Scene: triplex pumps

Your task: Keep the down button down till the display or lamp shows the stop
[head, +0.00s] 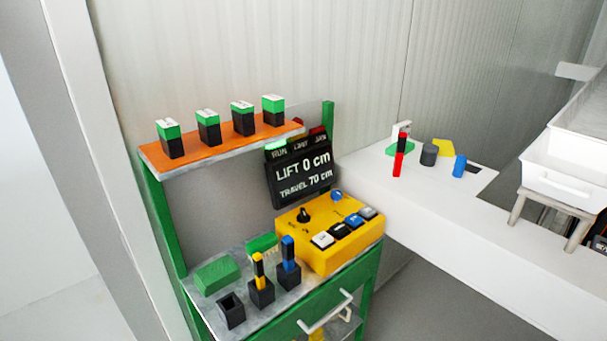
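A yellow control box (318,259) stands at the right end of the green bench. Its top has a white button (322,240), a dark button (340,229), a blue button (354,221), a grey button (368,212), a black knob (304,215) and a round blue knob (337,196). The labels are too small to tell which button is down. Behind the box, a black display (300,178) reads "LIFT 0 cm" and "TRAVEL 70 cm". Above it are a green lamp (275,144) and a dark red lamp (317,131). Neither gripper is in view.
An orange shelf (215,148) holds several green-and-black blocks. The grey bench top carries a green block (217,275) and black holders, two with coloured sticks. A white table (405,205) at right bears small coloured parts and a white bin (565,170). A drawer handle (325,312) sticks out in front.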

